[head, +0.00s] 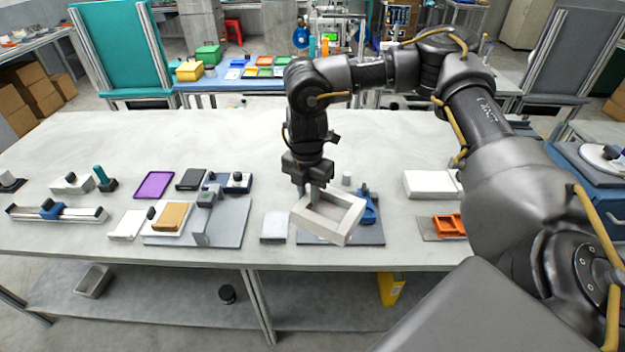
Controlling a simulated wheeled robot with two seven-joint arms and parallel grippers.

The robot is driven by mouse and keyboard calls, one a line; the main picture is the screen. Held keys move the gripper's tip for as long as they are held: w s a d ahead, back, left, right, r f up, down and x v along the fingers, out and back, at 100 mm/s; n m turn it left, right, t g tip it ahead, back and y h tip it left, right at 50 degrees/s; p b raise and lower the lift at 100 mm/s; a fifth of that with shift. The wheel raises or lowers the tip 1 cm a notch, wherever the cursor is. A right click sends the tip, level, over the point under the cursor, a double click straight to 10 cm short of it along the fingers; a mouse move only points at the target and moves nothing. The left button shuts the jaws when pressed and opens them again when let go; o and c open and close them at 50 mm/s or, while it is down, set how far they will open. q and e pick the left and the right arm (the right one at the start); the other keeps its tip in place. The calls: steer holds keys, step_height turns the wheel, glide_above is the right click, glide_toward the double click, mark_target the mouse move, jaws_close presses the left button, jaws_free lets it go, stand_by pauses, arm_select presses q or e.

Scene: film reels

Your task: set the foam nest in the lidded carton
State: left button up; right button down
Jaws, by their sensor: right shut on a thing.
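My right gripper (315,203) is shut on the near-left wall of a pale, open rectangular frame, which I take to be the foam nest (345,221). The nest is tilted over a dark grey mat (368,238); I cannot tell whether it touches anything below. A white, closed-looking box (428,184) lies to the right and may be the lidded carton, but its lid cannot be made out. My left gripper is not in view.
A blue fixture (368,207) stands just behind and right of the nest. An orange tray (449,225) lies at the right. A pale plate (274,226), a tan block (173,215) and a purple tray (154,185) lie leftward. The table's back left is clear.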

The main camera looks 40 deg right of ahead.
mark_target(306, 227)
steer(key=s+a+f+m, duration=0.1)
steer(key=f+m, duration=0.1)
steer(key=s+a+f+m, duration=0.1)
steer(key=f+m, duration=0.1)
steer(key=s+a+f+m, duration=0.1)
steer(key=f+m, duration=0.1)
steer(key=shift+s+a+f+m, duration=0.3)
steer(key=shift+s+f, duration=0.05)
steer(key=shift+f, duration=0.05)
steer(key=s+a+f+m+b, duration=0.2)
steer(key=f+m+b, duration=0.3)
steer(key=f, duration=0.3)
steer(key=s+a+f+m+b, duration=0.3)
steer(key=a+f+m+b, duration=0.1)
steer(key=f, duration=0.5)
steer(key=shift+s+f+m+b, duration=0.15)
steer(key=shift+s+m+b, duration=0.1)
steer(key=shift+m+b, duration=0.3)
